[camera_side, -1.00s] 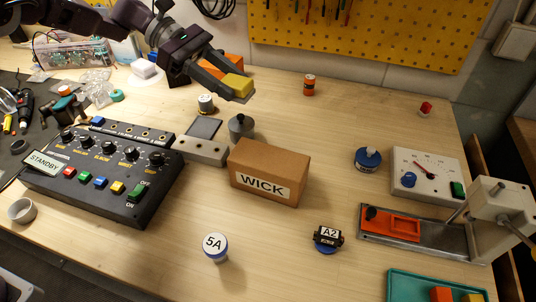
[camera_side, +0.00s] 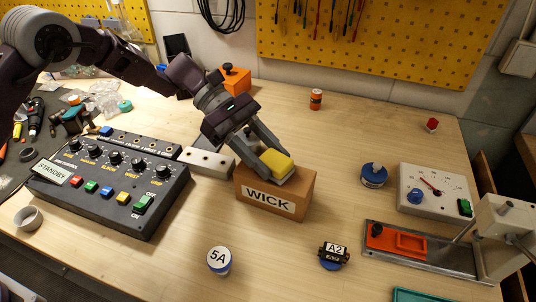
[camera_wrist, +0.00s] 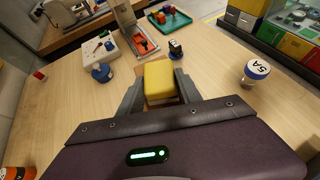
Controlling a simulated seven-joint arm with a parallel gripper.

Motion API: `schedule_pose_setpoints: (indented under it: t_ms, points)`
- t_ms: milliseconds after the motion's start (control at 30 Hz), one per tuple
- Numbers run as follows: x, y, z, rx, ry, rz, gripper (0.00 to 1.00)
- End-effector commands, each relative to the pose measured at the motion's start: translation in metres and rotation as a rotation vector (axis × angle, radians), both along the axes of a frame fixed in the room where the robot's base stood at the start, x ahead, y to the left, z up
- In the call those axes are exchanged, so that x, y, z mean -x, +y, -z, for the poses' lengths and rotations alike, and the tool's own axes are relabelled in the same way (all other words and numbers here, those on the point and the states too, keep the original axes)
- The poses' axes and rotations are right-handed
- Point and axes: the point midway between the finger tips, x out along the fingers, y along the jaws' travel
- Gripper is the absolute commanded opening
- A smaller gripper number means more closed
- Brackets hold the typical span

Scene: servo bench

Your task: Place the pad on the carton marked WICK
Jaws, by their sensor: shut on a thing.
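The yellow pad (camera_side: 279,161) with a pale underside is between the fingers of my gripper (camera_side: 272,168), which is shut on it. The brown carton (camera_side: 303,193) marked WICK stands on the bench, its label facing the front. The pad is over the top of the carton; I cannot tell whether it touches it. In the wrist view the pad (camera_wrist: 159,82) sits between the two fingers of my gripper (camera_wrist: 160,88), and the carton is mostly hidden behind it.
A black control box (camera_side: 112,190) stands to the left. The 5A cap (camera_side: 219,260) and the A2 part (camera_side: 334,256) are in front. Bare bench surrounds the carton's right side.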

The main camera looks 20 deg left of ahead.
Motion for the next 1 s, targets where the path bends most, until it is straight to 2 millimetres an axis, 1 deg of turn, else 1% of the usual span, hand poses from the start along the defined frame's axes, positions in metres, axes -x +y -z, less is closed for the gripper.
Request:
schedule_pose_setpoints:
  t_ms: [167,200,300,567,633,667,767,900,1000]
  points:
    - [0.000,0.000,0.002,0.001,0.001,0.000,0.02]
    - [0.000,0.000,0.002,0.001,0.001,0.000,0.45]
    - [0.000,0.000,0.002,0.001,0.000,0.000,0.63]
    - [0.000,0.000,0.002,0.000,0.000,-0.001,0.63]
    - [0.000,0.000,-0.001,0.000,-0.001,0.000,0.63]
    - [-0.002,0.003,-0.002,0.000,-0.001,-0.003,0.63]
    - [-0.009,0.021,-0.013,0.001,-0.003,-0.005,0.63]
    - [-0.021,0.054,-0.032,0.000,-0.003,-0.005,0.63]
    - [-0.028,0.075,-0.044,0.000,-0.003,-0.004,0.63]
